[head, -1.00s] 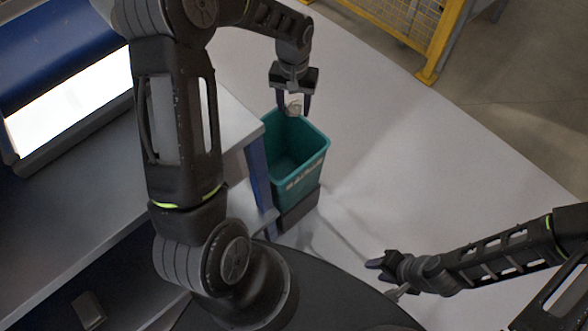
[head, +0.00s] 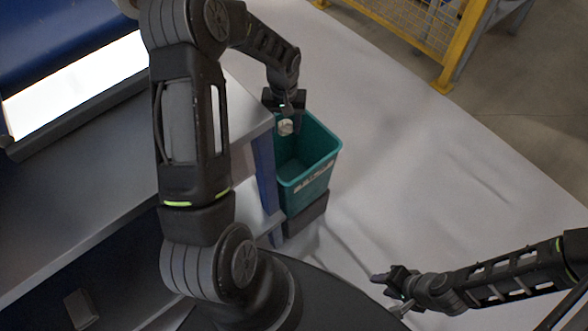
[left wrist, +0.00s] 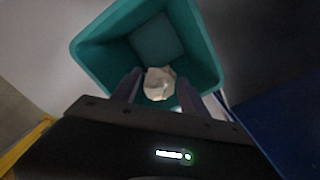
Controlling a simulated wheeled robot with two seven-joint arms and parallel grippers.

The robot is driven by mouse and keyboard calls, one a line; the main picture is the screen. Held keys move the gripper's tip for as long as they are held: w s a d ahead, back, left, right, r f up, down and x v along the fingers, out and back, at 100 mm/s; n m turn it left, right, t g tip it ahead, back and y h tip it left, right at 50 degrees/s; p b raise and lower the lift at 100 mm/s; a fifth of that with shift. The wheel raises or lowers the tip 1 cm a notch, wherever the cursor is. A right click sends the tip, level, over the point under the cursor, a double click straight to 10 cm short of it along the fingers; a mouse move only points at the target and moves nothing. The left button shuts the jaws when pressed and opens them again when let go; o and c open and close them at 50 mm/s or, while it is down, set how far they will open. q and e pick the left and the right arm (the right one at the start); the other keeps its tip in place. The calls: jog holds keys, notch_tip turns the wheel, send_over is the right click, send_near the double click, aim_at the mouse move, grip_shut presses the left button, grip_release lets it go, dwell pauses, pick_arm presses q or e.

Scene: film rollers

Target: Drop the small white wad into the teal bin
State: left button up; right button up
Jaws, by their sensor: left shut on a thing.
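The small white wad (head: 286,127) is held between the fingers of my left gripper (head: 284,120), over the far left part of the teal bin's opening. The teal bin (head: 316,178) stands upright on a dark base beside the workbench. In the left wrist view the wad (left wrist: 159,84) sits between the two fingertips of the left gripper (left wrist: 155,88), with the inside of the teal bin (left wrist: 97,52) behind it. My right gripper (head: 384,278) is at the lower right, away from the bin; its fingers are too small to read.
A grey workbench (head: 110,170) with a blue leg (head: 264,170) stands close to the left of the bin. A bright white panel (head: 75,85) is at the upper left. A yellow barrier (head: 455,45) stands at the back. The pale floor right of the bin is clear.

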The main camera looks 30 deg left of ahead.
pick_arm(q)
jog(key=shift+f+b, duration=1.55)
jog(key=shift+f, duration=1.1)
jog(key=o, duration=1.4)
jog(key=shift+r, duration=0.1)
notch_tip(320, 180, up, 8)
jog(key=shift+f+p, duration=0.15)
jog(key=shift+p, duration=0.45)
